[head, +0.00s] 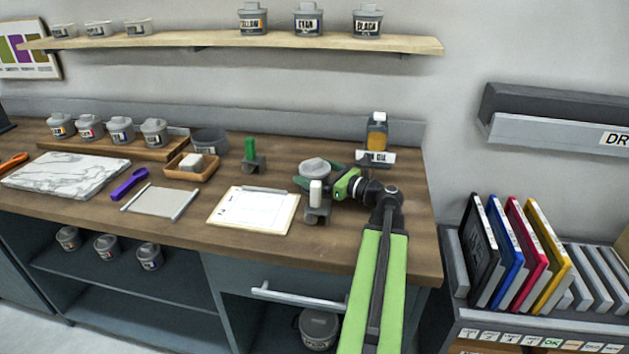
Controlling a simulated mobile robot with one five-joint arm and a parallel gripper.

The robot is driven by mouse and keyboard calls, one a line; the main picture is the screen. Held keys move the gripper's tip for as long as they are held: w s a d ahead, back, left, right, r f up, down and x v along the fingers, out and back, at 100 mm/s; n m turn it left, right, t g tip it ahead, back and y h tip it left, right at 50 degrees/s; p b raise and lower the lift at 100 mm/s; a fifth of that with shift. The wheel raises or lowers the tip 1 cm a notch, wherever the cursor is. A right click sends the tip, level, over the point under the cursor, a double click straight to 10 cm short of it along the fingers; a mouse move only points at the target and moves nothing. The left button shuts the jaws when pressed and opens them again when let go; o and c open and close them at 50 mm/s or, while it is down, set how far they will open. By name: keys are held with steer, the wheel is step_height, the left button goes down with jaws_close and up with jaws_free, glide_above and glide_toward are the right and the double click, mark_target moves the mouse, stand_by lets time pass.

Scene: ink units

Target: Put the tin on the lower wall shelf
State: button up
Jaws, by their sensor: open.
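A grey lidded tin (314,167) stands toward the back of the wooden worktop, right of the middle. My gripper (318,178) is open at this tin, with green parts showing on its left and right. Its lower body is partly hidden by the gripper and a small block with a white top, so I cannot tell whether the fingers touch it. One wooden wall shelf (230,40) shows above the worktop. Three labelled tins stand on its right half, the nearest to its right end being a black-labelled tin (367,20). Smaller pots stand at its left.
A white-topped block (316,203) stands just in front of the gripper. A clipboard (254,208), a green-topped stand (250,155) and an amber bottle (376,132) are close by. The shelf has bare room between its two groups and at its right end.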

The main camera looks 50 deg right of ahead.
mark_target(314, 160)
steer(key=c, duration=2)
steer(key=shift+r, duration=0.15)
steer(key=shift+r+p, duration=0.3)
steer(key=shift+p, duration=0.15)
step_height(314, 160, up, 3)
steer(key=p, duration=0.3)
steer(key=s+d, duration=0.1)
steer(key=s, duration=0.5)
steer(key=s+d, duration=0.1)
steer(key=s, duration=0.5)
steer(key=s+d, duration=0.1)
steer(key=s, duration=0.5)
steer(key=shift+f, duration=0.15)
